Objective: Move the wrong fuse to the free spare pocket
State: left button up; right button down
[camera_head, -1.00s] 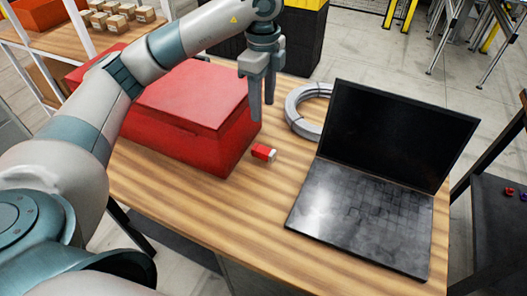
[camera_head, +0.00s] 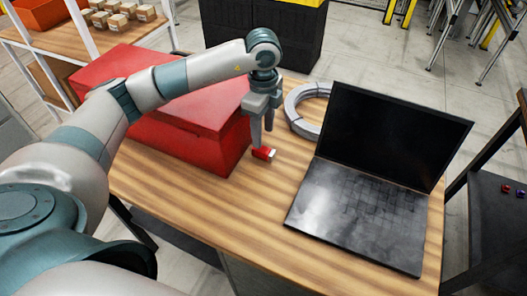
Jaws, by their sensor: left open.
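A small red fuse (camera_head: 266,154) with a white end lies on the wooden table between the red box and the laptop. My left gripper (camera_head: 265,142) is open and points down right at the fuse. One finger reaches beside the fuse and overlaps it in the picture; I cannot tell whether they touch. My right gripper is not in view. No spare pocket can be made out.
A red box (camera_head: 205,150) stands left of the fuse, close to my left gripper. An open laptop (camera_head: 360,215) stands on the right of the table (camera_head: 225,210). A grey coil (camera_head: 300,112) lies behind. Bare wood is in front of the fuse.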

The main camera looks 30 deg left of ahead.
aim_at(264, 149)
pick_arm(q)
jog(key=shift+s+d+f+p, duration=0.1)
jog(key=shift+f+p, duration=0.1)
jog(key=shift+p, duration=0.15)
jog(key=f, duration=0.1)
jog(key=f+p, duration=0.2)
jog(key=shift+s+d+f, duration=0.2)
jog(key=shift+s+f, duration=0.1)
jog(key=shift+f, duration=0.6)
grip_shut()
